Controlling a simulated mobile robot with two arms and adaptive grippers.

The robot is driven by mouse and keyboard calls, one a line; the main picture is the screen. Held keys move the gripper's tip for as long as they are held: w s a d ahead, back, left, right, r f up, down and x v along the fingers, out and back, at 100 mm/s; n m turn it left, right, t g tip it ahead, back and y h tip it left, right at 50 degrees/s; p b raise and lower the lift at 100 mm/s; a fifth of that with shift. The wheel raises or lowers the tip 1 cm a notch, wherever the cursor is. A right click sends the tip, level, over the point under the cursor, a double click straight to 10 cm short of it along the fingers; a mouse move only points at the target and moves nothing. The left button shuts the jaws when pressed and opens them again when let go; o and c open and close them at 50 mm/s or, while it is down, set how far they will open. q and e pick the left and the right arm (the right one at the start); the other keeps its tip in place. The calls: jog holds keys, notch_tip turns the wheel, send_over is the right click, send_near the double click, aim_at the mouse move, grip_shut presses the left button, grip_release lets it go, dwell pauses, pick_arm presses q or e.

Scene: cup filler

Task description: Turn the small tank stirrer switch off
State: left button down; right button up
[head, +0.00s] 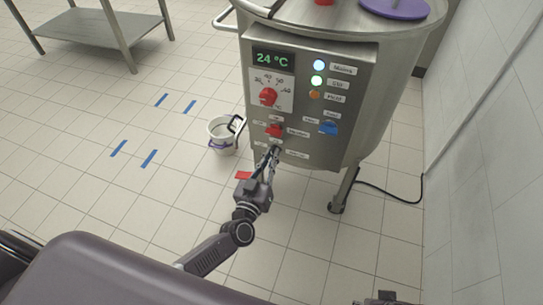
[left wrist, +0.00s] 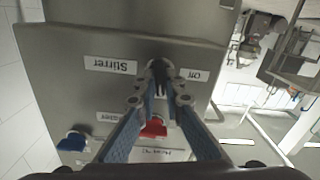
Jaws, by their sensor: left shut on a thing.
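The small tank's grey control panel (head: 308,88) faces me in the head view. My left gripper (head: 274,150) reaches up to its lower left part, at the stirrer switch. In the left wrist view, which is upside down, the left gripper (left wrist: 158,75) is shut on the dark stirrer switch between the "Stirrer" label (left wrist: 110,65) and the "Off" label (left wrist: 195,75). The fingertips hide most of the switch, so I cannot tell which way it is turned. Of my right arm, only a dark part shows at the head view's bottom edge; its fingers are hidden.
A red switch (head: 274,130) is close above the left fingertips, and a blue switch (head: 328,128) is to the right. A red dial (head: 268,96) is higher up. A bucket (head: 222,135) stands on the floor left of the tank. Floor to the left is mostly clear.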

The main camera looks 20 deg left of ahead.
pick_arm(q)
jog(key=n+b, duration=0.1)
jog(key=n, duration=0.4)
jog(key=n+b, duration=0.1)
jog(key=n, duration=0.4)
jog(key=n+b, duration=0.1)
jog(key=n, duration=0.4)
jog(key=shift+a+f+n, duration=0.25)
jog(key=shift+n, duration=0.15)
pick_arm(e)
jog(key=w+v, duration=0.1)
jog(key=v, duration=0.9)
jog(key=shift+r+t, duration=0.4)
jog(key=shift+r, duration=0.05)
jog(key=shift+w+d+f, duration=0.1)
pick_arm(q)
jog(key=c, duration=2)
grip_release()
jog(key=shift+c, duration=0.2)
